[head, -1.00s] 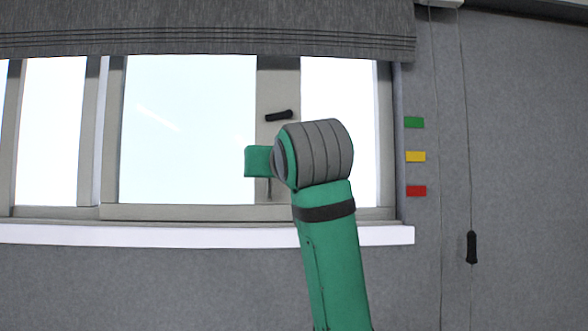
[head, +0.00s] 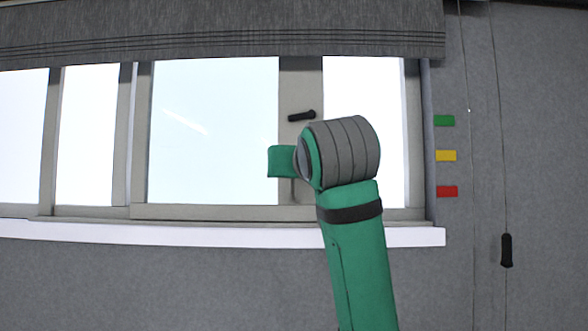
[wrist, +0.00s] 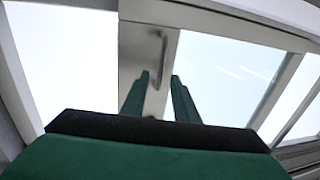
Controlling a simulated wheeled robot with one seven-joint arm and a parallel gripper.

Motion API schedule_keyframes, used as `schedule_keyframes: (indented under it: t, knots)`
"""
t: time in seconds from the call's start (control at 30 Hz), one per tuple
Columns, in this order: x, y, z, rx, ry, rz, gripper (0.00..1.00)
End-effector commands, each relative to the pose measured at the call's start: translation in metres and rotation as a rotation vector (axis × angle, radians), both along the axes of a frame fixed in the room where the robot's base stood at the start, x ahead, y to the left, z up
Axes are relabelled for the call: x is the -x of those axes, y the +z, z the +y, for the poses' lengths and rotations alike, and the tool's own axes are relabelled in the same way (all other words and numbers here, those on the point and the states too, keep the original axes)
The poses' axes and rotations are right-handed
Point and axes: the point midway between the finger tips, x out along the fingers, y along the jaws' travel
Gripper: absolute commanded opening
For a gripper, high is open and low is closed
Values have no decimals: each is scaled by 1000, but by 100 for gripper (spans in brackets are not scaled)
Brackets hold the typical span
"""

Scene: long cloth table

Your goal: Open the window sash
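The window sash (head: 215,130) is a pale pane in a grey frame in the head view. Its broad right stile (head: 300,85) carries a black lever handle (head: 302,115). A thin upright bar, partly hidden by my arm, shows lower on the stile. The wrist view shows the stile (wrist: 140,45) with a slim grey handle (wrist: 160,58) just beyond the fingertips. My gripper (wrist: 159,78) has its two green fingers apart, with nothing visibly held between them.
A white sill (head: 200,233) runs below the window. A grey blind (head: 220,35) hangs over its top. Green (head: 444,120), yellow (head: 446,155) and red (head: 447,191) tags are on the right wall. A cord with a black weight (head: 506,250) hangs further right.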

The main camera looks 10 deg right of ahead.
Motion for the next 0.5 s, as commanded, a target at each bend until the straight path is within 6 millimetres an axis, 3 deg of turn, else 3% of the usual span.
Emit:
schedule_keyframes:
  t: [0.5]
  knots:
    - [87,1,5,1,3,-4,27]
